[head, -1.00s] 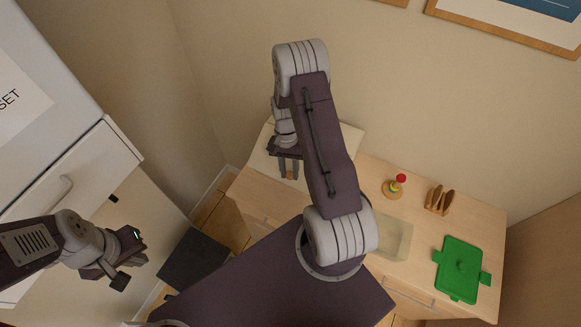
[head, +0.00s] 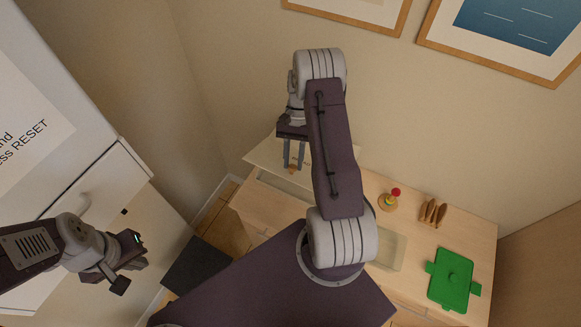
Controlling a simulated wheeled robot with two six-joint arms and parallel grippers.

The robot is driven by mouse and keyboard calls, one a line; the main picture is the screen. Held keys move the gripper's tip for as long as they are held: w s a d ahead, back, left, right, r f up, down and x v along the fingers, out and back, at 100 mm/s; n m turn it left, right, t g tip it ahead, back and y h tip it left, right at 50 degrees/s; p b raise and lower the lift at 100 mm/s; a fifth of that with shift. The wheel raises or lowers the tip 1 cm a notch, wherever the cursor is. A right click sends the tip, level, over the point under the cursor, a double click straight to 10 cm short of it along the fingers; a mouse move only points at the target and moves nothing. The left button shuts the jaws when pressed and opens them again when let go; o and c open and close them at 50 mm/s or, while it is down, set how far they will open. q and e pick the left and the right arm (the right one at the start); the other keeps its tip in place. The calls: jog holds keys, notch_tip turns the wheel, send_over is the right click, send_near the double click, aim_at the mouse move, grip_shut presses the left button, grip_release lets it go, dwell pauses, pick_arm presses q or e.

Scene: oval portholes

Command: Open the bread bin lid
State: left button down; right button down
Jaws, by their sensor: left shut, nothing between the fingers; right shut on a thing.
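The bread bin stands at the back left of the wooden counter, against the wall. Its pale lid (head: 264,156) is tilted up at the front, and a greyish gap (head: 284,184) shows below the lid's front edge. My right gripper (head: 293,167) reaches down from above and is shut on the small wooden knob (head: 292,171) of the lid. My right arm hides the right part of the bin and lid. My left gripper (head: 128,275) is shut and empty at the lower left, well away from the bin, in front of the white cabinet.
On the counter (head: 402,222) to the right are a toy with a red ball (head: 395,193), a rack with brown pieces (head: 433,212), a pale shallow basin (head: 388,248) and a green lidded dish (head: 453,280). A white cabinet (head: 95,195) stands at left; framed pictures (head: 505,35) hang above.

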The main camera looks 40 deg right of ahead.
jog(key=w+d+r, duration=0.3)
jog(key=d, duration=0.3)
jog(key=shift+w+d+r+p, duration=0.15)
jog(key=shift+p, duration=0.15)
jog(key=c, duration=1.8)
grip_release()
jog(key=shift+w+d, duration=0.1)
jog(key=shift+d, duration=0.05)
jog(key=o, duration=0.5)
jog(key=shift+d, duration=0.15)
jog(key=shift+o, duration=1)
jog(key=shift+s, duration=0.2)
pick_arm(q)
jog(key=shift+w+d+r+p, duration=0.1)
jog(key=shift+d+r+p, duration=0.15)
jog(key=shift+r, duration=0.2)
jog(key=shift+w+d+r+p, duration=0.1)
jog(key=shift+d+r+p, duration=0.1)
jog(key=shift+r, duration=0.25)
pick_arm(e)
jog(key=v, duration=0.9)
jog(key=shift+s+a, duration=0.2)
jog(key=shift+a, duration=0.1)
